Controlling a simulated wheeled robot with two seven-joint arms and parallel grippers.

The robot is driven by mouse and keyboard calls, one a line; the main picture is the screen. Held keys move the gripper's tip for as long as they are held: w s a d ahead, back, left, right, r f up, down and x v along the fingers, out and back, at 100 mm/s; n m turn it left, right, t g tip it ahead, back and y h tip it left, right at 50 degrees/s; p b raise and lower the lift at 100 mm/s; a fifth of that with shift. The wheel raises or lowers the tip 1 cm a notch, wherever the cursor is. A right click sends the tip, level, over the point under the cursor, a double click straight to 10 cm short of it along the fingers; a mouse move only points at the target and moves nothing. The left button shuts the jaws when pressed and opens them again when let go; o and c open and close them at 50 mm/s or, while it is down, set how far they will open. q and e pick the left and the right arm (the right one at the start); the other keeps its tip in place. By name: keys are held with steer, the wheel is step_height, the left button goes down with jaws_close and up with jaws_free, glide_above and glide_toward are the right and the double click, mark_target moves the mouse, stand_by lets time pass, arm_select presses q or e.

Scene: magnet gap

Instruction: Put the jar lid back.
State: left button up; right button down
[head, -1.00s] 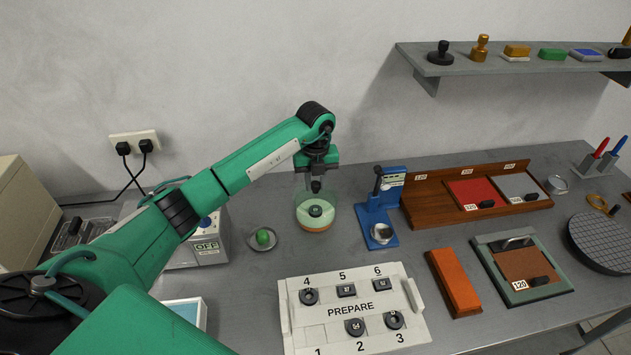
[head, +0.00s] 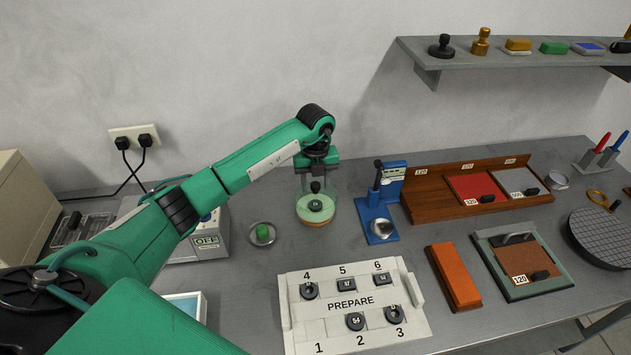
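The round clear jar (head: 314,219), with an orange-brown band at its base, stands on the grey bench. A dark piece with a pale label (head: 315,206) shows inside it. The jar lid's black knob (head: 315,187) stands upright over the jar; the clear lid is hard to make out, but it appears to rest on the jar. My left gripper (head: 317,174) is right above the knob, pointing down. Its fingers look spread, with a gap between them and the knob. My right gripper is not in view.
A small dish (head: 262,235) with a green piece is left of the jar. A blue stand (head: 378,215) is close on the right. The white PREPARE board (head: 320,322) with several dark pieces lies in front. A wall shelf (head: 500,62) hangs at upper right.

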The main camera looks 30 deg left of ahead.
mark_target(316, 184)
arm_select(q)
steer(key=shift+r, duration=0.3)
step_height(316, 184, up, 13)
steer(key=b, duration=0.3)
steer(key=shift+f, duration=0.2)
